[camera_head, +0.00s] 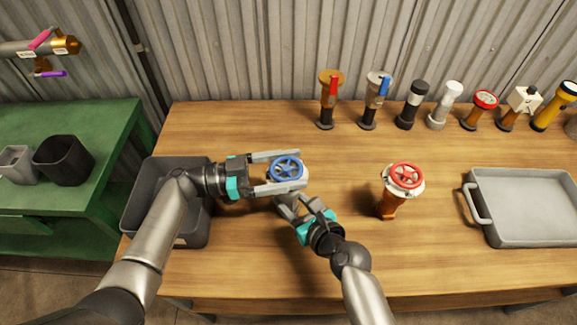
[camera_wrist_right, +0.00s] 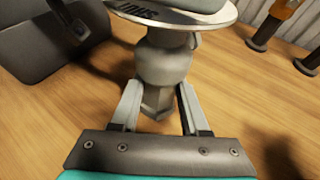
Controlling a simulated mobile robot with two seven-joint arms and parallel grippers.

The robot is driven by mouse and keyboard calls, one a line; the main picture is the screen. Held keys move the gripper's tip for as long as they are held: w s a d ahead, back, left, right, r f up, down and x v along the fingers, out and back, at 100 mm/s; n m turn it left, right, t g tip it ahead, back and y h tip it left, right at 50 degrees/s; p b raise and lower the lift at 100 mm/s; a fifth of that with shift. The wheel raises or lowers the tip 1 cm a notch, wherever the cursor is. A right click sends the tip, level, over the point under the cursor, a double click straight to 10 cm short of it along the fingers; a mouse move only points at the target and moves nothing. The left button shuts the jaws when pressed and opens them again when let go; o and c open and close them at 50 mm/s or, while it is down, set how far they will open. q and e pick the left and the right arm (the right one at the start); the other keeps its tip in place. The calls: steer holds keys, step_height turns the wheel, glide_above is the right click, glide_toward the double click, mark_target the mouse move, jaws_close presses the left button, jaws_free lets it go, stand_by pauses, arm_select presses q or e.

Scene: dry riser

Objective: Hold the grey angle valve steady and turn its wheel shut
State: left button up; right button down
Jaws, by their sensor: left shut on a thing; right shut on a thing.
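The grey angle valve stands upright on the wooden table, with a blue spoked wheel (camera_head: 286,169) on top. My left gripper (camera_head: 285,171) comes in from the left and is shut on the wheel, one finger on either side of it. My right gripper (camera_head: 287,207) is lower, shut on the valve body. In the right wrist view the grey body (camera_wrist_right: 163,64) rises between the two fingers, under a lettered disc (camera_wrist_right: 178,14). The head view hides most of the body under the wheel and grippers.
An orange valve with a red wheel (camera_head: 405,175) stands to the right. A grey tray (camera_head: 533,236) lies at the right edge. A grey bin (camera_head: 191,241) is under my left arm. Several nozzles and torches, including a black one (camera_head: 411,105), line the back. The front right table is clear.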

mark_target(288, 168)
arm_select(q)
steer(key=shift+w+m+g, duration=0.15)
steer(key=shift+m+g, duration=1.05)
steer(key=shift+g, duration=0.9)
steer(key=shift+f+m+g, duration=0.15)
steer(key=shift+m+g, duration=0.65)
steer(key=shift+g, duration=0.2)
steer(key=shift+s+m+g, duration=0.2)
steer(key=shift+m+g, duration=0.1)
steer(key=shift+g, duration=0.3)
steer(key=o, duration=1.1)
steer(key=shift+o, duration=0.2)
steer(key=shift+r, duration=0.35)
steer(key=shift+r, duration=4.85)
